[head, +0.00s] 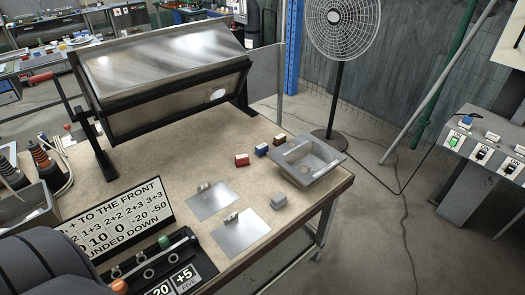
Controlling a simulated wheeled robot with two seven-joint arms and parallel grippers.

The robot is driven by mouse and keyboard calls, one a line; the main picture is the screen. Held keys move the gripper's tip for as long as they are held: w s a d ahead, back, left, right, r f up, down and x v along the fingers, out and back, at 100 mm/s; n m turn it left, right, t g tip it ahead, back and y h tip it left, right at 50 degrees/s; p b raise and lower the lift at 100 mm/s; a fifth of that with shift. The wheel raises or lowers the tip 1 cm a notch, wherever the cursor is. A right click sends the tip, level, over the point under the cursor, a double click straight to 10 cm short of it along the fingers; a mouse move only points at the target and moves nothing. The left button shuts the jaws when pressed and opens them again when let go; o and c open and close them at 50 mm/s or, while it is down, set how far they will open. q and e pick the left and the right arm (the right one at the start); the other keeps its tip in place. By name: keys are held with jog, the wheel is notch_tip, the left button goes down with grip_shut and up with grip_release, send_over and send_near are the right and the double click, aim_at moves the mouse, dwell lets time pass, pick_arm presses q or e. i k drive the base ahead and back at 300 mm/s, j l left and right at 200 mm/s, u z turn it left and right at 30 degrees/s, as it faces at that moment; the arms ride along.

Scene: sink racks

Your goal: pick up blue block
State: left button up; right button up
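The blue block (262,150) is small and lies on the beige tabletop (165,170), right of centre. It sits between a red block (242,160) on its left and a dark red block (279,139) on its right, in a slanting row. Small gaps seem to part the blocks. The blue block's top and front side show, and nothing covers it. Neither of my grippers is in view.
A metal sink basin (330,162) stands right of the blocks near the table's right edge. A tilted metal box (165,70) stands behind. A sign (120,215) stands front left.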

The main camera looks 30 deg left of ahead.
aim_at(261, 150)
jog(key=i+u, duration=0.1)
jog(key=u, duration=0.35)
jog(key=i+l+u, duration=0.3)
jog(key=l, duration=0.3)
jog(key=i+l+u, duration=0.3)
jog(key=l, duration=0.35)
jog(key=i+l+u, duration=0.15)
jog(key=l, duration=0.2)
